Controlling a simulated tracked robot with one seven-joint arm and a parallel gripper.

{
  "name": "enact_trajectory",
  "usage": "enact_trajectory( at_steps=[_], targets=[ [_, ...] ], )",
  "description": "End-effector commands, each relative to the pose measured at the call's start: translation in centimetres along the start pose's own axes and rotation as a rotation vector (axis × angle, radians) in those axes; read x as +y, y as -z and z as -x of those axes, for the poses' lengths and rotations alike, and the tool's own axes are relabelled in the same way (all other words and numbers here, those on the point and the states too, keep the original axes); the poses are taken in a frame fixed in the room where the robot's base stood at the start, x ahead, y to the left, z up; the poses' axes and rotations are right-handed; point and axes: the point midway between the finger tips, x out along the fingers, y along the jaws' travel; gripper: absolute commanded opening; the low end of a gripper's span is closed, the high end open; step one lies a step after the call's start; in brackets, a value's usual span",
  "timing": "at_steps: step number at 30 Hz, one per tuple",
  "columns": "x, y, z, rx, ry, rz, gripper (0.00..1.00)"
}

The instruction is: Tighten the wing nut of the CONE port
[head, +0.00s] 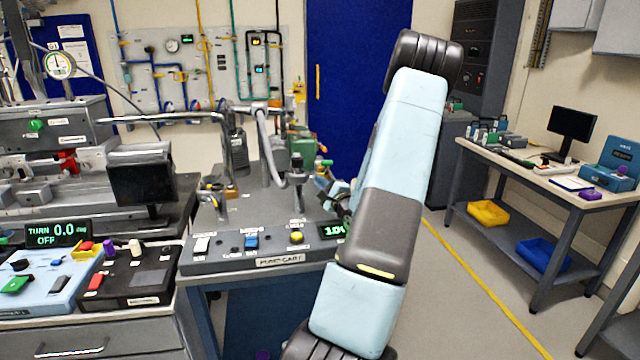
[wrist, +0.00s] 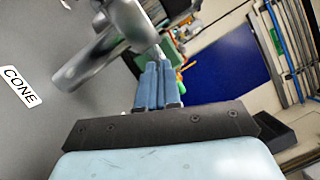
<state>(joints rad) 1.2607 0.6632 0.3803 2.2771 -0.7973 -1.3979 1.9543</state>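The label CONE (wrist: 20,86) lies on a grey surface at the left of the wrist view. Beside it a grey metal pipe fitting (wrist: 92,68) reaches up toward the top middle. My gripper (wrist: 157,64) has its two blue fingers close together, with almost no gap between them. Their tips are at a small metal part on the fitting's right side. I cannot make out the wing nut clearly, nor whether a wing is between the tips. In the head view my gripper is mostly hidden behind my arm, near the right end of the pump cart (head: 285,259).
Bent metal pipes (head: 265,140) and a green unit (head: 302,147) stand on the cart close to my arm. A control box with a TURN display (head: 57,233) is at the left. A bench with a monitor (head: 572,124) is at the right. The floor between is clear.

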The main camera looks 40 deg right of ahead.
Motion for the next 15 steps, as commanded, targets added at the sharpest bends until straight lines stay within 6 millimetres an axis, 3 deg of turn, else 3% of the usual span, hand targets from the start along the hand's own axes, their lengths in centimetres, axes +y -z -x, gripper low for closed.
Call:
enact_trajectory(
  at_steps=[15],
  targets=[
    [0.6, 0.2, 0.31, 0.008, 0.015, -0.067, 0.0]
  ],
)
